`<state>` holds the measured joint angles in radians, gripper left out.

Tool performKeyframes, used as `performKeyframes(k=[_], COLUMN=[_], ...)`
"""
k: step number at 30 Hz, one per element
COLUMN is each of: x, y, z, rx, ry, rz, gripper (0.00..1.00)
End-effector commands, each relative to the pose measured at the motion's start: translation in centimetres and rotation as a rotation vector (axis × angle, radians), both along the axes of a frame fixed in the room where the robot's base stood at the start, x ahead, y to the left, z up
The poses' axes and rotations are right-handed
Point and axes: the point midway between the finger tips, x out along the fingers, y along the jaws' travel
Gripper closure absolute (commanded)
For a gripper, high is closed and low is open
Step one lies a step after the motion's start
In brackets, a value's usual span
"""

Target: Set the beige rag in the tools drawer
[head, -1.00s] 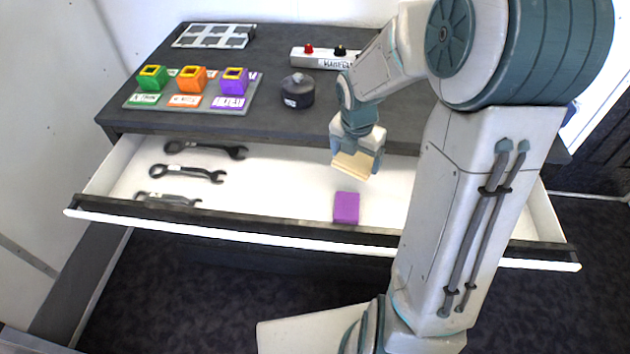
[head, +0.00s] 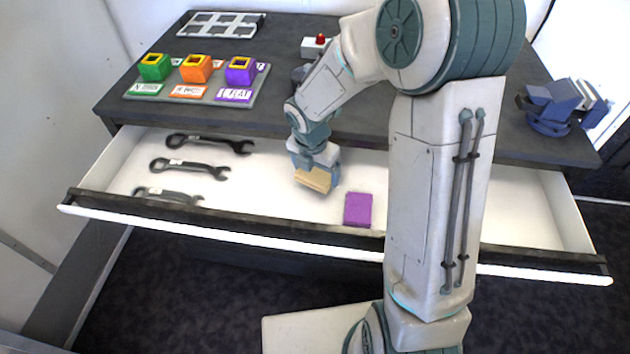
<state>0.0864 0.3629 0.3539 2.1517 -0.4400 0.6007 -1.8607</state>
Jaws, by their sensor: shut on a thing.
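The tools drawer (head: 270,180) is pulled open below the dark worktop, with a white inside and a black front edge. My gripper (head: 314,174) is over the middle of the drawer, pointing down. It is shut on the beige rag (head: 313,180), which shows as a small tan block between the fingers. The rag appears low over the drawer floor; I cannot tell whether it touches it. A purple rag-like block (head: 357,210) lies on the drawer floor just right of the gripper, apart from it.
Several dark wrenches (head: 190,168) lie in the drawer's left part. The worktop (head: 290,105) holds a tray of green, orange and purple cubes (head: 197,75), a white grid rack (head: 222,24), a red-buttoned box (head: 315,45) and a blue vise (head: 560,105).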

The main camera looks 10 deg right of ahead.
Motion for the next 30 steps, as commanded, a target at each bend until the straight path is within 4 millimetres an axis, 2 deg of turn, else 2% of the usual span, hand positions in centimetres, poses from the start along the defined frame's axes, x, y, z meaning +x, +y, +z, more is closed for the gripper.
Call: performKeyframes(k=[5,12,23,24,25,30], x=[0.1,0.1,0.1,0.1,0.1,0.1], y=[0.3,0.2,0.2,0.2,0.2,0.2], z=[-1.1,-4.2,-4.6,-4.5,-4.5,-4.5], rx=[0.001,0.000,0.000,0.000,0.000,0.000], ry=[0.002,0.001,0.000,0.000,0.000,0.000], rz=[-0.002,-0.001,-0.003,-0.003,-0.003,-0.003], gripper=[0.36,0.36,0.36,0.06,0.00,0.00])
